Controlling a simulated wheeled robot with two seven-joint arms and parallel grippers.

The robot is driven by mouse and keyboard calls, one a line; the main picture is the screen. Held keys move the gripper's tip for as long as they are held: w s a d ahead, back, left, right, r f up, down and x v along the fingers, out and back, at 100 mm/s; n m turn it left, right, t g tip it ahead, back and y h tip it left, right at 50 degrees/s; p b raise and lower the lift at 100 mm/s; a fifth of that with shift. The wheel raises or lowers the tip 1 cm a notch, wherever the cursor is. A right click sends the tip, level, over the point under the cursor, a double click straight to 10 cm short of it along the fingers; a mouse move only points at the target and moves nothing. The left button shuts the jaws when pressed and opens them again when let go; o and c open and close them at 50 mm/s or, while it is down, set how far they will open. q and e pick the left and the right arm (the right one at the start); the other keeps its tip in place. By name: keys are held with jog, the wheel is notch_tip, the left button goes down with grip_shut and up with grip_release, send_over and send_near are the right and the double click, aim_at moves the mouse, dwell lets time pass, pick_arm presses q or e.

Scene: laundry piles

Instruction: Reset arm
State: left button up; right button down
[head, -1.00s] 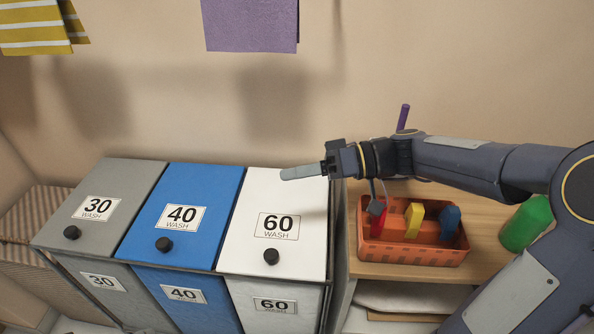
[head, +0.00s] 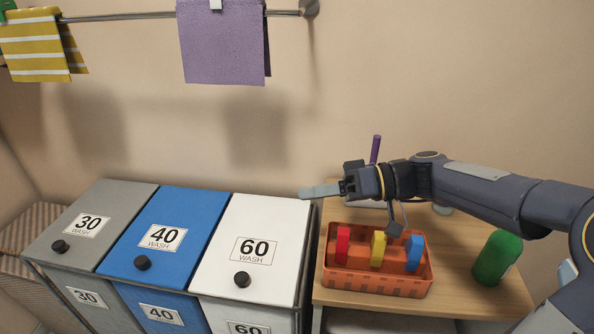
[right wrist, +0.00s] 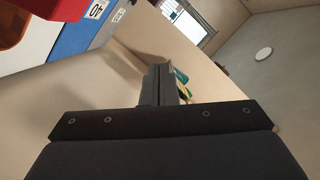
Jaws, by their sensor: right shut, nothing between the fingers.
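My right gripper (head: 322,190) is shut and empty. Its arm comes in from the right, and the fingers point left, in front of the wall and near the right edge of the white 60 wash bin (head: 262,218). It touches nothing that I can see. In the right wrist view my right gripper (right wrist: 160,82) shows dark, with its fingers together. My left gripper is not in view.
Grey (head: 110,215) and blue (head: 182,215) lidded bins stand left of the white one. An orange basket (head: 375,285) with coloured items and a green bottle (head: 497,258) stand on the wooden table (head: 455,290). Purple (head: 222,45) and yellow striped (head: 35,48) cloths hang above.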

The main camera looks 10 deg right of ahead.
jog(key=s+d+f+m+t+h, duration=0.1)
jog(key=s+d+f+m+h, duration=0.25)
jog(key=s+f+h, duration=0.5)
jog(key=s+d+f+m+t+h, duration=0.1)
jog(key=s+d+f+m+h, duration=0.3)
jog(key=s, duration=0.8)
notch_tip(320, 180, up, 15)
jog(key=a+p, duration=0.1)
jog(key=p, duration=1.4)
jog(key=shift+m+y, duration=0.35)
jog(key=shift+a, duration=0.1)
